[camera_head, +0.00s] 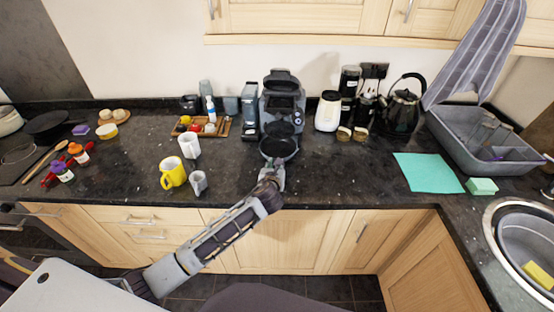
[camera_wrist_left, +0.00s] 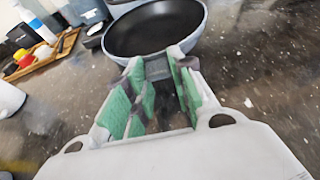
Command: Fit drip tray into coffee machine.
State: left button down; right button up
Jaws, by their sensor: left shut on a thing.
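The coffee machine (camera_head: 283,98) stands upright against the back wall, dark grey, with its front facing me. The drip tray (camera_head: 279,147) is a round, shallow, dark dish with a grey rim, at the foot of the machine. In the left wrist view the tray (camera_wrist_left: 155,28) fills the top middle, right ahead of the fingers. My left gripper (camera_head: 270,169) is shut on the tray's near edge; its green-padded fingers show in the left wrist view (camera_wrist_left: 158,72). Whether the tray touches the machine's base cannot be told. My right gripper is not in view.
A white mug (camera_head: 189,146), a yellow mug (camera_head: 172,173) and a grey cup (camera_head: 198,182) stand left of the tray. A wooden tray (camera_head: 186,131) lies behind them. A white canister (camera_head: 328,111) stands right of the machine. The counter right of my gripper is clear.

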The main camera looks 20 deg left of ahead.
pick_arm(q)
jog(key=shift+w+a, duration=0.2)
jog(key=shift+w, duration=0.85)
jog(key=shift+w+a, duration=0.15)
jog(key=shift+w, duration=0.65)
jog(key=shift+w+a, duration=0.1)
jog(key=shift+w, duration=0.65)
jog(key=shift+w+f, duration=0.1)
jog(key=shift+f, duration=0.65)
jog(key=c, duration=1.2)
grip_release()
jog(key=shift+f, duration=0.1)
jog(key=shift+v, duration=6.05)
